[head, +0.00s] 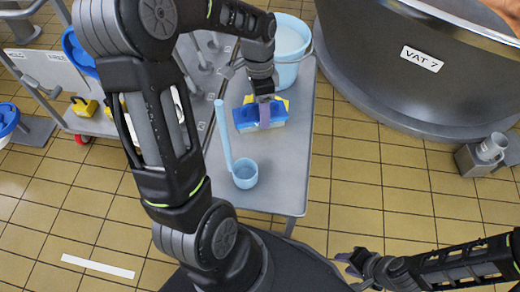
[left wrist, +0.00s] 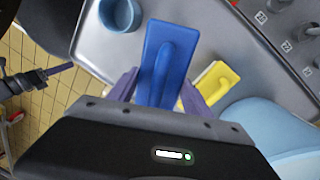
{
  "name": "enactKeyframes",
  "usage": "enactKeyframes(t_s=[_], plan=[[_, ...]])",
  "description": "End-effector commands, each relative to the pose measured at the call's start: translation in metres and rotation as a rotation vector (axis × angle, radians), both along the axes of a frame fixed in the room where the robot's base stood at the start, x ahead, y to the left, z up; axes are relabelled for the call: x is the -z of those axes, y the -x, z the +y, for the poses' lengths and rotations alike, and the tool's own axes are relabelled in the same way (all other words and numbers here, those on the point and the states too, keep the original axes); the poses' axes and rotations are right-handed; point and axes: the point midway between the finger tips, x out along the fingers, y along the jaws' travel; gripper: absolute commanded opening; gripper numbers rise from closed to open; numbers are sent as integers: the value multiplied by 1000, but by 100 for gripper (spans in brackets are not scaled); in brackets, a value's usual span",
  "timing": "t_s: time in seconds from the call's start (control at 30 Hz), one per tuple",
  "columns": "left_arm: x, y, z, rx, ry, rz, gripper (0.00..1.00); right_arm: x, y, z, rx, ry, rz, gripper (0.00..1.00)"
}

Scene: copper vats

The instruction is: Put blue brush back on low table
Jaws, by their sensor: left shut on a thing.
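The blue brush (head: 246,117) is in my left gripper (head: 265,112), over the grey low table (head: 285,190). In the left wrist view the blue brush (left wrist: 170,62) lies between the two purple fingers, its raised handle toward the camera. I cannot tell whether its underside touches the tabletop. A yellow brush (left wrist: 218,82) is right beside it, partly hidden by a finger. My right gripper (head: 347,264) is low at the bottom of the head view, away from the table; its fingers are too dark to read.
Vat 7 (head: 400,75) stands to the right. A trolley with yellow things (head: 84,107) is at left. The table's near right part is bare.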

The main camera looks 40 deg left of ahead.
Motion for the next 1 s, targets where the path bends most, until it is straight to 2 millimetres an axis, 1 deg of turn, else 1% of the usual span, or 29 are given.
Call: enactKeyframes(t_s=[0.27, 0.37, 0.47, 0.6, 0.7, 0.8, 1.0], plan=[[0, 0, 1, 4, 0, -1, 7, 0, 0, 0, 0, 0, -1, 36], [3, 0, 1, 3, 0, 0, 7, 1, 0, 0, 0, 0, -1, 36], [14, 0, 1, 3, 0, 0, 7, 5, 0, 0, 0, 0, -1, 36], [41, 1, 1, 2, 1, 2, 7, 14, 0, 0, 1, 0, -1, 36], [57, 1, 0, 2, 1, 2, 7, 18, 0, 0, 2, 0, 0, 36], [63, 0, 0, 2, 1, -1, 7, 19, -1, -1, 4, 1, -2, 36], [62, 0, 0, 2, 0, -2, 7, 18, -1, -1, 4, 1, -2, 36]])
